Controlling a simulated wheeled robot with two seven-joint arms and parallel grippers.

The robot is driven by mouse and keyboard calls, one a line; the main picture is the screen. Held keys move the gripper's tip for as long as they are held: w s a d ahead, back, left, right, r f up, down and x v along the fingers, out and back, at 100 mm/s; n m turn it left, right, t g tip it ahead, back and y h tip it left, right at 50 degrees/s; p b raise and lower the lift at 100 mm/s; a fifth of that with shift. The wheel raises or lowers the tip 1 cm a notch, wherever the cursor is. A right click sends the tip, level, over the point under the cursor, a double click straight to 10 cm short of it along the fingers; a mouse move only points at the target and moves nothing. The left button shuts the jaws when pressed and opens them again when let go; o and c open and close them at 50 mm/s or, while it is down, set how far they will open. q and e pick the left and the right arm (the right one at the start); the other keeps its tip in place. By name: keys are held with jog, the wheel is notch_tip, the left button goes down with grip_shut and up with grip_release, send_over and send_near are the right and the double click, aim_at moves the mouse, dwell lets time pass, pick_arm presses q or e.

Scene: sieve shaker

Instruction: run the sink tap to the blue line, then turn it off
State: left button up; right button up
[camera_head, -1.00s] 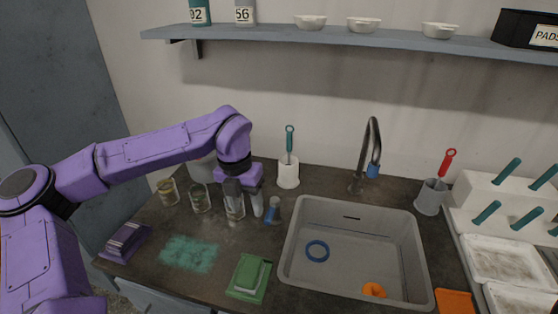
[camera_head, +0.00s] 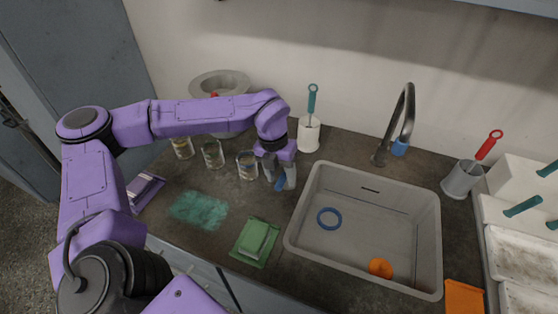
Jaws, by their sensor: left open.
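The sink (camera_head: 368,199) is a grey basin, and no water shows in it. The tap (camera_head: 404,118) has a dark metal gooseneck spout behind the sink, with a blue part (camera_head: 399,148) near its outlet.
Several glass jars (camera_head: 213,154) stand left of the gripper. A teal-handled brush in a white holder (camera_head: 309,134) stands behind it. A green pad (camera_head: 254,242) lies in front. An orange piece (camera_head: 380,268) is in the sink. A red-handled brush holder (camera_head: 462,180) stands right.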

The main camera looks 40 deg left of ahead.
pick_arm(q)
jog(key=shift+s+f, duration=0.1)
grip_shut()
dwell(0.7)
